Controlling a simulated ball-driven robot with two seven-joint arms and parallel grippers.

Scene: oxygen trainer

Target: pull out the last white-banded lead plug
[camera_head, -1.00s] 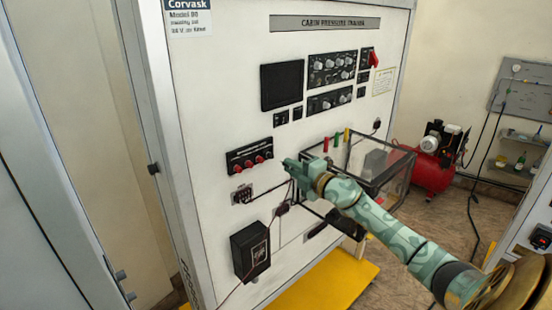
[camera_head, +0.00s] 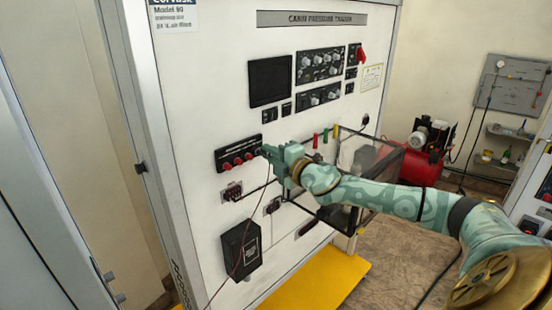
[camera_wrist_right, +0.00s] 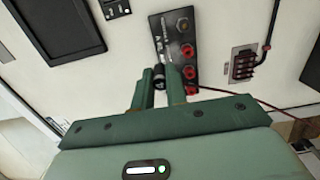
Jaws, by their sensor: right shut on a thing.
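My right gripper (camera_head: 266,152) is at the right end of a black socket strip (camera_head: 238,153) on the white trainer panel. In the right wrist view its two fingers (camera_wrist_right: 159,84) are shut on a small black plug (camera_wrist_right: 158,76), beside the strip's edge. No white band can be made out on it, and I cannot tell whether its tip sits in a socket. The strip carries several round posts, among them red ones (camera_wrist_right: 190,72). A thin red lead (camera_head: 255,245) hangs below the gripper; its upper end is hidden. My left gripper is not in view.
Below the strip are a small terminal block (camera_head: 231,192) and a black box (camera_head: 240,249). A red compressor (camera_head: 424,160) is behind.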

